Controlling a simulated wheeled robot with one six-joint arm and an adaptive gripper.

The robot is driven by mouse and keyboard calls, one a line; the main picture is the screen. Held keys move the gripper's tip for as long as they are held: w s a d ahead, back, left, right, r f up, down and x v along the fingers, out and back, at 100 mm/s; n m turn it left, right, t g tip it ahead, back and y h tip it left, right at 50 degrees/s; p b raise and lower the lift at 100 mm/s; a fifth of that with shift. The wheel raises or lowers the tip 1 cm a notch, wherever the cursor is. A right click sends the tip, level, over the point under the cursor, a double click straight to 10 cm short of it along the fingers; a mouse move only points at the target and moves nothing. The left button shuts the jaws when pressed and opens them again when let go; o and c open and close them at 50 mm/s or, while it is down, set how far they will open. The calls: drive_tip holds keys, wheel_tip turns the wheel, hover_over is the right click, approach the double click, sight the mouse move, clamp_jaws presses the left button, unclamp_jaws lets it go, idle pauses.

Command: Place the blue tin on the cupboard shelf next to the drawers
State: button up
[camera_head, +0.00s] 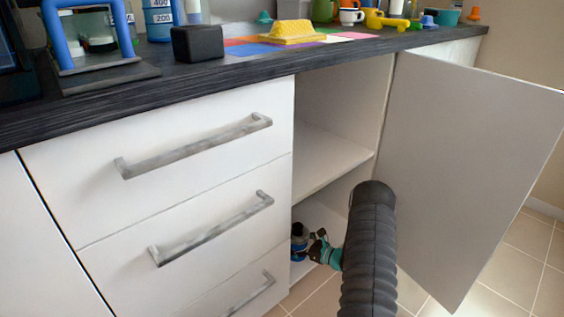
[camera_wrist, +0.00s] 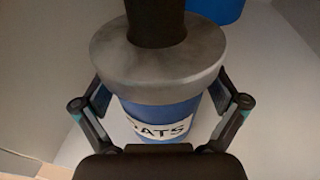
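The blue tin (camera_head: 299,246) is low in the open cupboard, beside the drawer fronts, in the head view. In the wrist view the blue tin (camera_wrist: 165,118) has a white label with "ATS" showing, a wide grey lid and a dark knob. My gripper (camera_head: 324,248) reaches into the cupboard at the tin, partly hidden by my dark arm. In the wrist view my gripper (camera_wrist: 162,98) has a finger on each side of the tin. The lid hides the fingertips, so I cannot tell whether they touch it. The cupboard shelf (camera_head: 325,160) above is empty where visible.
Drawers with grey handles (camera_head: 195,148) stand left of the opening. The cupboard door (camera_head: 470,170) is swung open to the right. The dark worktop (camera_head: 190,85) above holds many items. Another blue thing (camera_wrist: 215,10) is behind the tin in the wrist view.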

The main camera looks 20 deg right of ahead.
drive_tip(key=c, duration=1.2)
drive_tip(key=shift+o, duration=0.2)
drive_tip(key=shift+r, duration=0.65)
